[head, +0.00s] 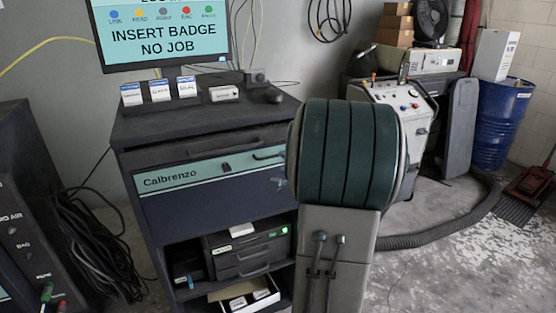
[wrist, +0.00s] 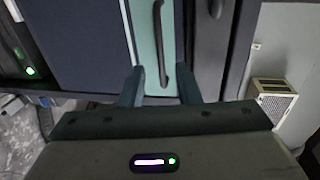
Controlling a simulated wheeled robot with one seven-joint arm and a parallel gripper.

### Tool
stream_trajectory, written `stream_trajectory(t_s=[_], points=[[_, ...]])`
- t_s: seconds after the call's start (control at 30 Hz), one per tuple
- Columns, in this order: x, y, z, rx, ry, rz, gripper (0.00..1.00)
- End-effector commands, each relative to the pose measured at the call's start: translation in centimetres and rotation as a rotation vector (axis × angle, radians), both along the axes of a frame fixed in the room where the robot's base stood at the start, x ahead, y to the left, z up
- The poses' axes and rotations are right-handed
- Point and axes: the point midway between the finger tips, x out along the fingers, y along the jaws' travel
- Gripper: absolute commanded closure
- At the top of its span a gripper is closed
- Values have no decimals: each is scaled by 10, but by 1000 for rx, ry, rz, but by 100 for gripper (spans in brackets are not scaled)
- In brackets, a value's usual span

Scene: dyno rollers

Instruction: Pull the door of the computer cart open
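The computer cart (head: 165,132) is dark, with a teal strip (head: 165,180) marked Calbrenzo above a dark blue door panel (head: 180,210). A black bar handle (head: 268,155) sits at the right end of the strip, beside my arm. In the wrist view the teal strip (wrist: 145,30) runs upright in the picture with the black handle (wrist: 158,40) on it. My gripper (wrist: 160,72) is open, with one finger on each side of the handle's near end. I cannot tell whether either finger touches it.
A drawer with a handle (head: 225,146) is above the strip. A monitor (head: 160,35) stands on top. Below are a lit device (head: 245,252) and an open tray (head: 225,292). Black cables (head: 90,240) hang at left; a hose (head: 440,238) lies at right.

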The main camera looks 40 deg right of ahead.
Motion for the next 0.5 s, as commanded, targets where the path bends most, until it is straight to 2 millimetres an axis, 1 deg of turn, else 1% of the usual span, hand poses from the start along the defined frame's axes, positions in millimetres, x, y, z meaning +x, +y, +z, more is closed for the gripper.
stream_trajectory(t_s=[0.03,0.2,0.33,0.5], points=[[12,-1,-4,1,0,4,70],[38,-8,-8,-1,0,3,70],[49,-11,-10,-1,0,1,70],[55,-12,-11,-1,0,1,70]])
